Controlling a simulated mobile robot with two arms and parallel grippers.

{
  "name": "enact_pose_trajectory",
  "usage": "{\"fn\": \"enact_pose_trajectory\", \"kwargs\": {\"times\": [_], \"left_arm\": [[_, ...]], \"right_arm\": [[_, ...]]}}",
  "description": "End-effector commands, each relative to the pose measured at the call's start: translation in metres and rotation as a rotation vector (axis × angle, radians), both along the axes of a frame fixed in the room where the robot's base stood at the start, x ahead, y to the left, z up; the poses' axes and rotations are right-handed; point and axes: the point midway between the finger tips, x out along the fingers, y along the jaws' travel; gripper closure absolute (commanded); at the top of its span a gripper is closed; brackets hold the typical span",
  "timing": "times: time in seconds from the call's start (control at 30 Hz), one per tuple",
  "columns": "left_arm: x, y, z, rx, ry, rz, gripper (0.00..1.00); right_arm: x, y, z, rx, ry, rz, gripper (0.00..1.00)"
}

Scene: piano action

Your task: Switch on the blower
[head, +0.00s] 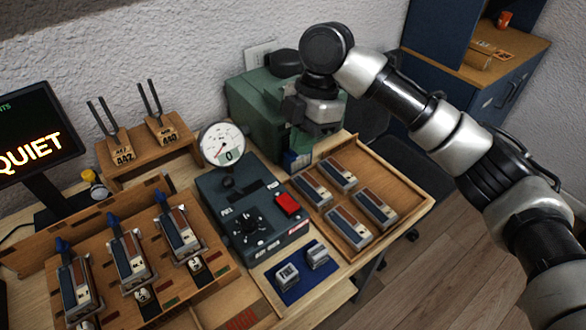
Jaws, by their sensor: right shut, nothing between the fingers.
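A dark grey control box (226,186) stands in the middle of the bench, with a black knob (246,226) on its top. A red switch (287,204) sits at its right side; I cannot tell which way it is set. A round white dial gauge (223,144) stands at the box's back, its needle low. A green machine (255,115) stands behind, against the wall, partly hidden by my right arm. My right gripper (301,150) is shut and empty, pointing down in front of the green machine, behind and apart from the red switch. My left gripper is out of view.
A wooden tray (412,196) with several small blocks lies right of the box. A blue mat (305,287) with two small blocks lies in front. A rack (215,285) with several key-like modules and a stand with two tuning forks (160,128) are left. A screen (35,135) reads QUIET.

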Motion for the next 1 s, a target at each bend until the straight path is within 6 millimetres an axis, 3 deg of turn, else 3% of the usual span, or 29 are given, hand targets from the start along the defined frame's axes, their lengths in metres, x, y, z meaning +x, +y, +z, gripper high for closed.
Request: {"fn": "enact_pose_trajectory", "kwargs": {"times": [0.17,0.4,0.53,0.83,1.0], "left_arm": [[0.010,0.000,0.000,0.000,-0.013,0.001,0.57],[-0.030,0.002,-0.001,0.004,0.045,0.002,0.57],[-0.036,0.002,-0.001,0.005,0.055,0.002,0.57],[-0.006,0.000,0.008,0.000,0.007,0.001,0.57],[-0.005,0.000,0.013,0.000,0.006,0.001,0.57]], "right_arm": [[0.002,-0.002,0.007,-0.005,0.000,0.015,1.00],[0.002,-0.002,0.006,-0.004,0.000,0.012,1.00],[0.000,0.000,0.000,-0.006,0.002,0.012,1.00],[-0.012,0.010,-0.051,-0.006,0.004,0.013,1.00],[-0.019,0.018,-0.085,-0.005,0.003,0.011,1.00]]}}
